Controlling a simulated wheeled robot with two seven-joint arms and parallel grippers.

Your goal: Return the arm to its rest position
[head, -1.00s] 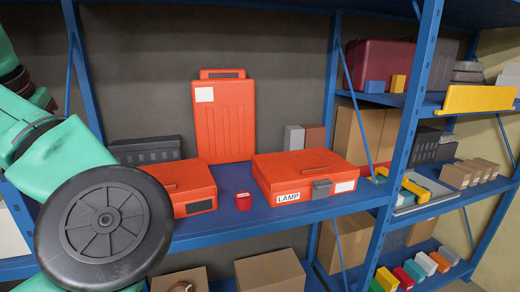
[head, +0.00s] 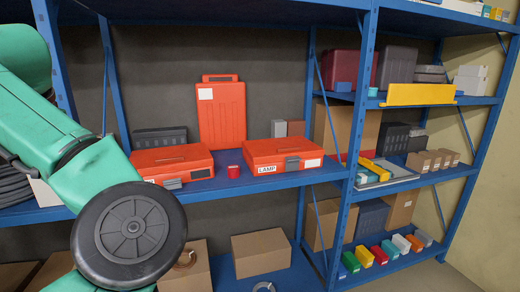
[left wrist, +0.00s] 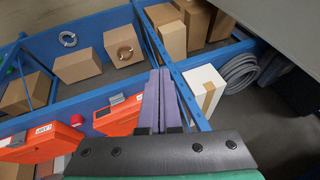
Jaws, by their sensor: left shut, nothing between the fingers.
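My left arm (head: 95,170), green with a black round joint cover, comes in from the left of the head view, in front of the shelf. Its gripper is outside that view. In the left wrist view the left gripper's grey-purple fingers (left wrist: 160,78) are together and empty, apart from the shelf goods. An orange case labelled LAMP (head: 285,153) lies closed on the middle shelf. Another closed orange case (head: 172,160) lies left of it, and a small red item (head: 233,172) sits between them. A tall orange case (head: 222,115) stands behind. My right gripper is not in view.
The blue shelf's upright (head: 357,120) stands right of the LAMP case. Cardboard boxes (head: 261,252) stand on the lower shelf. The wrist view shows a white box (left wrist: 206,88) and a coiled hose (left wrist: 240,73) near the fingers. A yellow bar (head: 420,94) sits on the right shelf.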

